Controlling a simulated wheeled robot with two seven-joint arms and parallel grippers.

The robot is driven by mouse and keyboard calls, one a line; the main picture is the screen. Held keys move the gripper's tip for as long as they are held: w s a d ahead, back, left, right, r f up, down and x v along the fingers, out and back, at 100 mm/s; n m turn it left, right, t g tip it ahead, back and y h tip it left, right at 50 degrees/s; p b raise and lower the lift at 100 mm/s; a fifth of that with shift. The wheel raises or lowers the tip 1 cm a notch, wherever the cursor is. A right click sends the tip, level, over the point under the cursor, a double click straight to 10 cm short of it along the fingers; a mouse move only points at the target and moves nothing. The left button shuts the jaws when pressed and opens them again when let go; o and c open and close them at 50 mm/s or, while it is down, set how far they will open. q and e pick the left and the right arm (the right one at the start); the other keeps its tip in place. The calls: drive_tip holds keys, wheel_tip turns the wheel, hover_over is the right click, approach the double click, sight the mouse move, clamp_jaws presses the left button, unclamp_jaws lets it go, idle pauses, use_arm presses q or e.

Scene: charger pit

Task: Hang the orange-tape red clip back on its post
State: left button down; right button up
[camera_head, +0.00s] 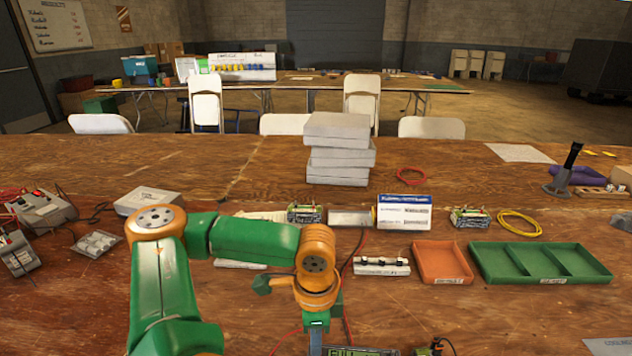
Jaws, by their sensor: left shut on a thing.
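My left gripper (317,336) points down at the bottom middle of the head view, its fingers partly cut off by the lower edge. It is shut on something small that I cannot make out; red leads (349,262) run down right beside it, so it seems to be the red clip. The clip's orange tape does not show. A white block with several black posts (382,266) lies just right of my wrist. I cannot tell which post belongs to the clip. My right gripper is not in view.
An orange tray (442,279) and a green divided tray (496,281) stand to the right. Small circuit boards (470,217) and a blue-white box (404,224) stand behind. A green display (352,352) sits at the bottom edge. Meters (42,212) crowd the left.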

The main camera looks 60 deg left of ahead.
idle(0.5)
use_arm(q)
drive_tip(key=shift+p, duration=0.5)
drive_tip(key=c, duration=0.7)
unclamp_jaws()
drive_tip(key=shift+c, duration=0.2)
drive_tip(key=shift+o, duration=0.3)
drive_tip(key=shift+o, duration=0.8)
